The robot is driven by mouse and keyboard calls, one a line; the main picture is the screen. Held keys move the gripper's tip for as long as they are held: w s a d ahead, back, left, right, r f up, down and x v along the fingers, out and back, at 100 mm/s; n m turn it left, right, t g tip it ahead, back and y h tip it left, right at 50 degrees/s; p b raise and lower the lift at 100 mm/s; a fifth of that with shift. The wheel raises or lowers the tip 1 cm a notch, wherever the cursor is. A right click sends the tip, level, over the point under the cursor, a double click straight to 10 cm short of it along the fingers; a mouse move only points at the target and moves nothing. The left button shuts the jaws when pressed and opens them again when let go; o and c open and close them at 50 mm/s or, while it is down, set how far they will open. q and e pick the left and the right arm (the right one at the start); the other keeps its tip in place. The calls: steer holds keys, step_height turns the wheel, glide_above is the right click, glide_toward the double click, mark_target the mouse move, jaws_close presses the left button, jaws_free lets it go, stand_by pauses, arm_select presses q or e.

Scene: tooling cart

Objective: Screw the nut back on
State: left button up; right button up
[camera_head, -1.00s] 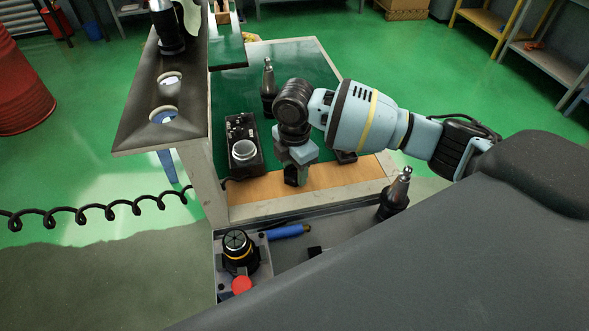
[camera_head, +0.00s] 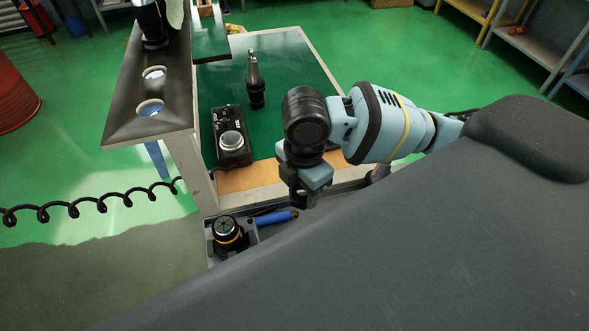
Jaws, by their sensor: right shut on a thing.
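My right gripper (camera_head: 299,203) comes in from the right and points down above the tooling cart's tray, close to the blue-handled tool. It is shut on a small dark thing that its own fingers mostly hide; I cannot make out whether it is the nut. A black tool holder with a slotted round top and a yellow band (camera_head: 229,235) stands upright in the tray at lower left. My gripper is to its right and apart from it. My left gripper is not in view.
A blue-handled tool (camera_head: 274,218) lies beside the holder. On the green-topped bench (camera_head: 290,60) stand a black box with a round silver top (camera_head: 230,135) and a tapered tool holder (camera_head: 255,80). A dark shelf with round holes (camera_head: 130,120) is at left. My dark body hides the lower right.

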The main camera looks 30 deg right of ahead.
steer(key=shift+s+a+r, duration=0.1)
steer(key=shift+s+a, duration=0.05)
steer(key=shift+s, duration=1)
